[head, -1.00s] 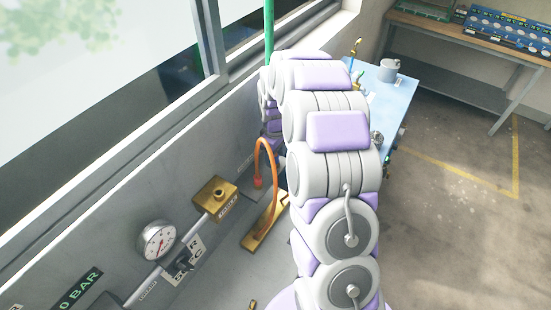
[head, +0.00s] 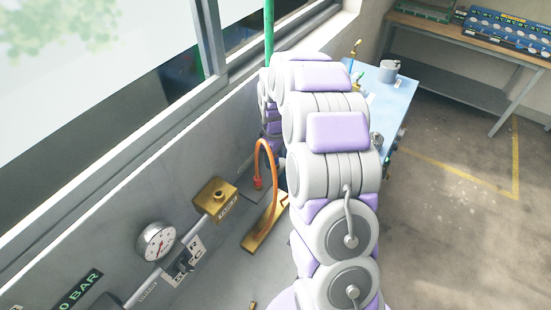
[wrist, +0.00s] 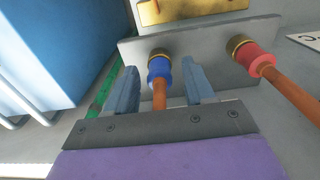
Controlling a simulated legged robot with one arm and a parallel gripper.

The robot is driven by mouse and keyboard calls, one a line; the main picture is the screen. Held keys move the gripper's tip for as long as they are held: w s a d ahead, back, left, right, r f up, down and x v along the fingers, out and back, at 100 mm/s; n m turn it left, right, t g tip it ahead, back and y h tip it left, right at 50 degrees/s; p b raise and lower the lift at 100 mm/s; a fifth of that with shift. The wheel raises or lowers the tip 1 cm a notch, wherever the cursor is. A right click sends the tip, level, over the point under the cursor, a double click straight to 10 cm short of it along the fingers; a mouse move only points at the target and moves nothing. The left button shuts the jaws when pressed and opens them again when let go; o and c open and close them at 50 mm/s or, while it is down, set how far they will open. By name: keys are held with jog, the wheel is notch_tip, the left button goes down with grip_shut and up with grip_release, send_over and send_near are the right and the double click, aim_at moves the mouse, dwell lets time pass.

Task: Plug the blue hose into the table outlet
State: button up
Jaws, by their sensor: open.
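In the wrist view the blue hose's collar (wrist: 159,71) sits on a brass fitting on a grey plate (wrist: 205,62), with an orange tube running back toward my gripper. My gripper (wrist: 161,76) is open, with one finger on each side of the blue collar. Contact cannot be told. In the head view my arm hides my gripper and the blue collar. The light-blue table (head: 398,95) stands beyond my arm; I cannot make out which fitting is its outlet.
A red-collared hose (wrist: 254,59) is on the same plate, close right of my gripper. A green pipe (wrist: 104,92) runs on the left. A gauge (head: 156,243) and brass block (head: 215,197) line the wall. Open floor (head: 450,215) lies right.

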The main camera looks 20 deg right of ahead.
jog(key=shift+c, duration=0.3)
grip_shut()
dwell(0.3)
jog(key=shift+r, duration=0.15)
jog(key=shift+r+p, duration=0.9)
jog(key=shift+r, duration=2)
notch_tip(320, 180, up, 7)
jog(key=p, duration=0.2)
dwell(0.4)
